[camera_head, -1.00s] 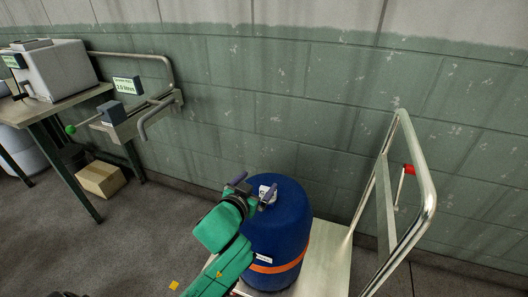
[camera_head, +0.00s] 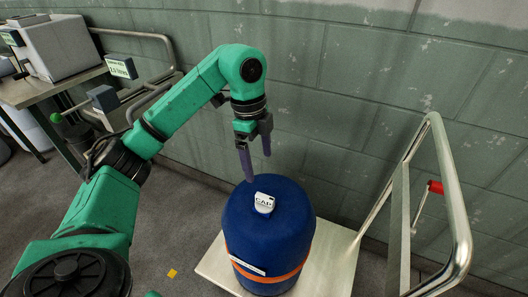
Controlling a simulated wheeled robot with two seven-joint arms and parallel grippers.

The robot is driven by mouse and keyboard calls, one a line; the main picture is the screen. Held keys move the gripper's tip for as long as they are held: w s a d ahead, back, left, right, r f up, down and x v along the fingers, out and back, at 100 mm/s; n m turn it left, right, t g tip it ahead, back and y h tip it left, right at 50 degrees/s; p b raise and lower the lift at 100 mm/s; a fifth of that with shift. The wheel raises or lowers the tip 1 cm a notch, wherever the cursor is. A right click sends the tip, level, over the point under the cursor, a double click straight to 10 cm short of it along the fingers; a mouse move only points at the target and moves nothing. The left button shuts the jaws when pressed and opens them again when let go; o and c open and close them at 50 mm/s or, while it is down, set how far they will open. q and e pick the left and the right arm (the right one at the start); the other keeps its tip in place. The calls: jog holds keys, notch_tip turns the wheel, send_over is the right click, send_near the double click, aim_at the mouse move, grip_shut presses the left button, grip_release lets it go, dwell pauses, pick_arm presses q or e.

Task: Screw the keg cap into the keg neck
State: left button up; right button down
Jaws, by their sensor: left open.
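The blue keg (camera_head: 270,228) with an orange band stands upright on the cart's platform. The white keg cap (camera_head: 264,203), marked "CAP", sits at the top centre of the keg. The keg neck is hidden beneath it, so I cannot tell how far the cap is seated. My left gripper (camera_head: 257,165) hangs above and slightly behind the cap, fingers pointing down. It is open and empty, apart from the cap. My right gripper is not in view.
A green wall stands close behind. At the left are a table (camera_head: 50,92) with a grey box and a rail with a small sign.

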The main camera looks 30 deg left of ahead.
aim_at(265, 196)
pick_arm(q)
jog(key=f, duration=0.4)
jog(key=d+f, duration=0.1)
jog(key=f, duration=0.4)
jog(key=d+f+b, duration=0.1)
jog(key=f, duration=0.4)
jog(key=shift+s+f, duration=0.1)
jog(key=shift+s, duration=0.05)
grip_shut()
jog(key=m, duration=0.3)
jog(key=shift+m+g+p, duration=0.3)
jog(key=shift+m+p, duration=0.05)
jog(key=shift+m, duration=1.05)
